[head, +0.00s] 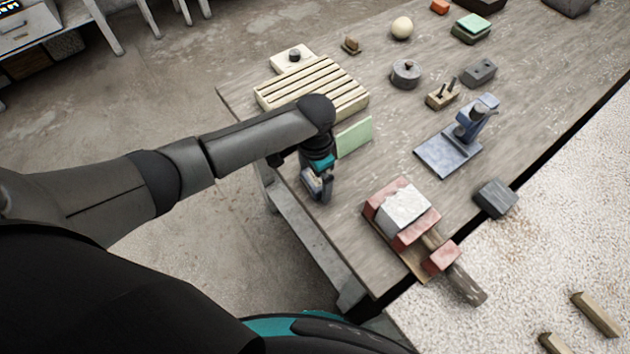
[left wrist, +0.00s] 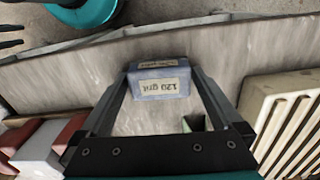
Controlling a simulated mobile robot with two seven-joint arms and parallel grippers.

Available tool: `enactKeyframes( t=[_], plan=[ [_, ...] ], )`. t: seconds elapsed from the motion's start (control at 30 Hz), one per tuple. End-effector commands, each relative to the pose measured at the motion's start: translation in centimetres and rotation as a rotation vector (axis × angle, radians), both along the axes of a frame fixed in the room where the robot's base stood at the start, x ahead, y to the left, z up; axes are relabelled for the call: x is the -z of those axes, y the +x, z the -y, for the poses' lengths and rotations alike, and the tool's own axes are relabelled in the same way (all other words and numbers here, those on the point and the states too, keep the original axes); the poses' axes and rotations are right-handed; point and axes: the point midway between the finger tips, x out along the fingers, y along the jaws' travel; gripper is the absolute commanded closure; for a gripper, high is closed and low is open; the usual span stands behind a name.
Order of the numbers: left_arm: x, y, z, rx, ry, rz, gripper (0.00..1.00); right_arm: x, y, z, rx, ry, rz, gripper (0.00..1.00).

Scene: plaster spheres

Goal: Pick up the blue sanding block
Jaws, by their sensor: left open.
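The blue sanding block (left wrist: 160,80) has pale labels, one reading "120 grit", and lies on the wooden table near its edge. In the head view the block (head: 311,183) is partly hidden by my left gripper (head: 321,188). In the left wrist view the two fingers of my left gripper (left wrist: 161,76) are apart, one on each side of the block. I cannot tell whether either finger touches it. My right gripper is in neither view.
A slatted cream rack (head: 312,88) and a pale green piece (head: 354,137) lie beyond the gripper. A red vise-like clamp holding a white block (head: 404,204) stands to the right. A blue metal stand (head: 450,155) is farther right. Bare tabletop lies between them.

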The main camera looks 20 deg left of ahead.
Motion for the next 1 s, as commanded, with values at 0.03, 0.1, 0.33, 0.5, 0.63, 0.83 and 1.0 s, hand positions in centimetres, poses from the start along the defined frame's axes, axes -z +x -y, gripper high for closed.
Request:
enactKeyframes(
  t=[0.03, 0.1, 0.33, 0.5, 0.63, 0.83, 1.0],
  plan=[
    [0.03, 0.0, 0.01, 0.0, 0.0, 0.0, 0.0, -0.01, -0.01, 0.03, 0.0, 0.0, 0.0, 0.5],
    [-0.01, 0.01, 0.02, 0.0, -0.001, 0.001, 0.0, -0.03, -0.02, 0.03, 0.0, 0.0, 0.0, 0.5],
    [-0.05, 0.0, 0.03, 0.0, -0.001, -0.001, 0.19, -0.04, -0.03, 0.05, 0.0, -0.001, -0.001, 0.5],
    [-0.06, 0.01, 0.02, 0.0, -0.001, 0.0, 0.38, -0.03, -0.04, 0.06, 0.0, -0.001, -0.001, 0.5],
    [-0.06, 0.01, 0.02, 0.0, -0.001, 0.001, 0.53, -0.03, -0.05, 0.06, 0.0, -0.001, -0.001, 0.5],
    [-0.08, 0.02, 0.02, -0.001, -0.001, 0.001, 0.69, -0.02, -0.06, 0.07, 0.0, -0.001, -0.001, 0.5],
    [-0.12, 0.04, 0.02, -0.001, -0.001, 0.001, 0.69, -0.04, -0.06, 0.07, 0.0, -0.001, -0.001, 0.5]
  ],
)
